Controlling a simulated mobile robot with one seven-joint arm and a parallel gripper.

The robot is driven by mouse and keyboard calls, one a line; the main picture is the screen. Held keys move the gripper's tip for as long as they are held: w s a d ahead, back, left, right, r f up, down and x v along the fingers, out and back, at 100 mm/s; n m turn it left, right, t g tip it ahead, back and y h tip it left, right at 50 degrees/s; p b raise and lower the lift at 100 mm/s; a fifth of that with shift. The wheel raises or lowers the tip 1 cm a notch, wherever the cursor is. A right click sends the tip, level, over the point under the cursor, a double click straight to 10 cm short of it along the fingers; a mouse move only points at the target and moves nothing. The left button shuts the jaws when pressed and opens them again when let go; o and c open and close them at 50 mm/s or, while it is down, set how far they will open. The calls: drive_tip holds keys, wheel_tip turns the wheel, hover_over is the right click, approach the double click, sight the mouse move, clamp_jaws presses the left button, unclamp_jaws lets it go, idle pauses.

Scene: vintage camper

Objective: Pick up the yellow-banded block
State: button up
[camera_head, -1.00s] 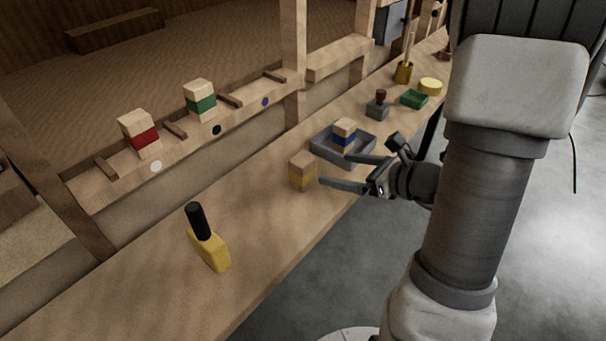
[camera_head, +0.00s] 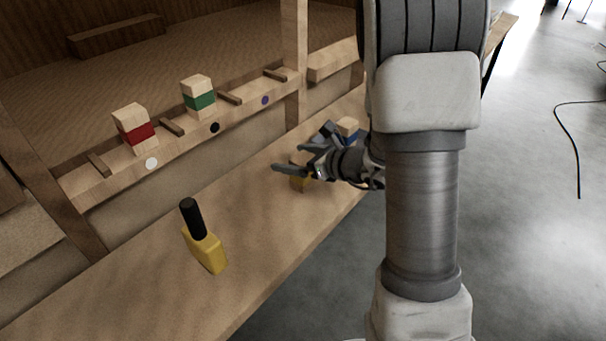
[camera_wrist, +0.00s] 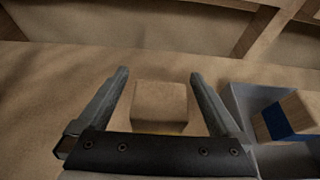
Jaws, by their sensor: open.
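The yellow-banded block (camera_head: 300,183) stands on the wooden bench, mostly hidden behind my gripper in the head view. In the wrist view its plain wooden top (camera_wrist: 160,103) shows between the two fingers, with a sliver of yellow along its near edge. My gripper (camera_head: 288,158) is open over the block. In the wrist view the fingertips (camera_wrist: 159,74) lie on either side of the block, with a gap on both sides. I cannot tell how far the fingers are above or around it.
A grey tray (camera_wrist: 240,98) with a blue-banded block (camera_wrist: 292,117) stands close right of my gripper. Red-banded (camera_head: 134,129) and green-banded (camera_head: 198,98) blocks sit on the ledge behind. The bench's front left is clear.

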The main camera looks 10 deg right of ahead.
drive_tip(key=shift+w+a, duration=0.1)
drive_tip(key=shift+w, duration=0.05)
drive_tip(key=c, duration=1.5)
drive_tip(key=shift+r, duration=0.1)
